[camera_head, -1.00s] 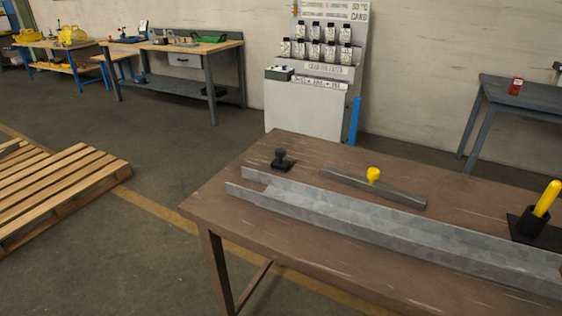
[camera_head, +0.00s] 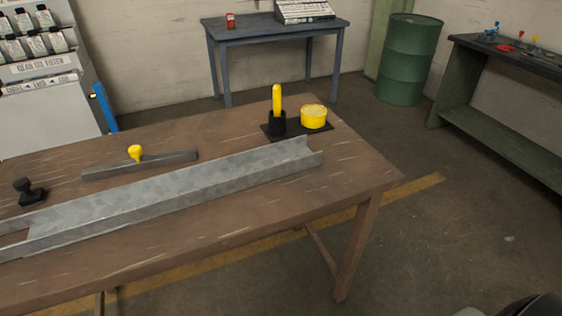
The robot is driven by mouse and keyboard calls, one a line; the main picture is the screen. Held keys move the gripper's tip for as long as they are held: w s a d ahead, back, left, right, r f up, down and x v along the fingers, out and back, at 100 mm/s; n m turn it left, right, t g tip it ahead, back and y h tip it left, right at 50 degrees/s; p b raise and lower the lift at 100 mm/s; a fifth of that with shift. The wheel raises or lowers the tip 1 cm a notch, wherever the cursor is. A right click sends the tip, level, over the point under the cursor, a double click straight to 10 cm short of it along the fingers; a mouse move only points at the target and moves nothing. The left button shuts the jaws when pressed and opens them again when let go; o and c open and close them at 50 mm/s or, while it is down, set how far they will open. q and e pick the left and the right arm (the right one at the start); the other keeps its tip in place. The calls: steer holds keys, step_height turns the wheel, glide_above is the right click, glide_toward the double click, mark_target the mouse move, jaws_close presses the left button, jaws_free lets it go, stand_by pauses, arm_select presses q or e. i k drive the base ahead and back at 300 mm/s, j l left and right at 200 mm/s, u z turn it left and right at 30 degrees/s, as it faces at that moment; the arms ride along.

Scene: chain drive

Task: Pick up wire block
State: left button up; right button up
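I cannot tell for sure which thing is the wire block. A long grey bar with a yellow knob (camera_head: 135,153) lies on the brown table (camera_head: 215,220), behind a long metal channel (camera_head: 170,195). A small black piece with a rounded knob (camera_head: 27,190) stands at the table's left. Near the far right corner, a black base plate (camera_head: 318,132) carries a yellow rod (camera_head: 277,100) upright in a black holder and a yellow round block (camera_head: 314,116). Nothing is held in view. Neither of my grippers shows.
A grey side table (camera_head: 270,33) with a red item (camera_head: 230,21) stands at the back. A green barrel (camera_head: 409,60) and a dark green bench (camera_head: 515,110) are at the right. A bottle rack (camera_head: 45,90) stands back left.

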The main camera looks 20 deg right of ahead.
mark_target(29, 198)
steer(key=i+j, duration=0.15)
steer(key=j, duration=0.4)
steer(key=i+j, duration=0.15)
steer(key=j, duration=0.35)
steer(key=i+j, duration=0.15)
steer(key=j, duration=0.4)
steer(key=i+j, duration=0.15)
steer(key=j, duration=0.35)
steer(key=i+j, duration=0.15)
steer(key=j, duration=0.4)
steer(key=i+j, duration=0.15)
steer(key=j, duration=0.4)
steer(key=i+j, duration=0.15)
steer(key=j, duration=0.35)
steer(key=i+j, duration=0.2)
steer(key=j, duration=0.35)
steer(key=j+z, duration=0.4)
steer(key=i+j+z, duration=0.1)
steer(key=z, duration=0.3)
steer(key=j+z, duration=0.45)
steer(key=k+j+z, duration=0.1)
steer(key=z, duration=0.3)
steer(key=j, duration=0.1)
